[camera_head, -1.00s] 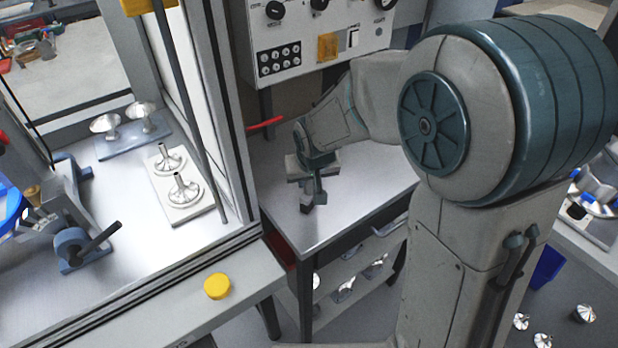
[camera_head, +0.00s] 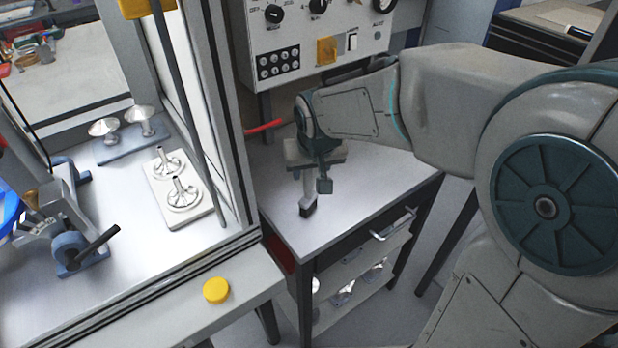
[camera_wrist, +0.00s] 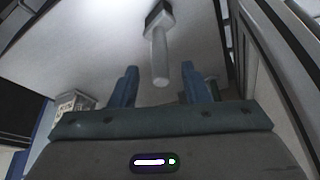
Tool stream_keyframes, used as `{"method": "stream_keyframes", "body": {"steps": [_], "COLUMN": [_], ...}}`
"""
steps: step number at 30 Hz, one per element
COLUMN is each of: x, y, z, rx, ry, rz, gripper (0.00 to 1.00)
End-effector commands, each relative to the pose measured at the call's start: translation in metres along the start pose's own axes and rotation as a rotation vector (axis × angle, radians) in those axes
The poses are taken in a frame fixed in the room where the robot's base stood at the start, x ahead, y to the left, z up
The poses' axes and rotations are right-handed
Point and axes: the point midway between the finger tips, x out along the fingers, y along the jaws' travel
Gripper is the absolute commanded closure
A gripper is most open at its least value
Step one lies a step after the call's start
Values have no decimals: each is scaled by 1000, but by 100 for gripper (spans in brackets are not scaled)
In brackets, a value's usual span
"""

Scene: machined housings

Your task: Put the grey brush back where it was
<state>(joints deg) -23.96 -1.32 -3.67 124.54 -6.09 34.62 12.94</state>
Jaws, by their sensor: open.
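The grey brush (camera_head: 309,190) is on the metal bench top (camera_head: 355,205), dark end down and pale handle up; it looks upright. In the wrist view the brush (camera_wrist: 160,52) has its handle end toward my gripper and its dark block farther off. My gripper (camera_head: 312,182) is just above the brush in the head view and partly hides the handle's top. In the wrist view my gripper (camera_wrist: 160,74) is open, its two blue fingers spread either side of the handle end with clear gaps. The fingers do not touch the brush.
A control panel (camera_head: 318,35) stands behind the bench and a red handle (camera_head: 264,126) sticks out at its left. A framed enclosure (camera_head: 240,130) with metal parts is at the left. A yellow cap (camera_head: 216,290) lies on its ledge. The bench top right of the brush is clear.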

Motion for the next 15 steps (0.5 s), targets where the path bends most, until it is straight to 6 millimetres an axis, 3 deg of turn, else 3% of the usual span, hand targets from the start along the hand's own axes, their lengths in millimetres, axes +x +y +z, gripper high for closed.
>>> {"method": "stream_keyframes", "body": {"steps": [6,15], "x": [-35,-49], "y": [0,4], "z": [0,3], "rx": [1,5], "ry": [2,-3], "rz": [0,3], "gripper": [58,58]}}
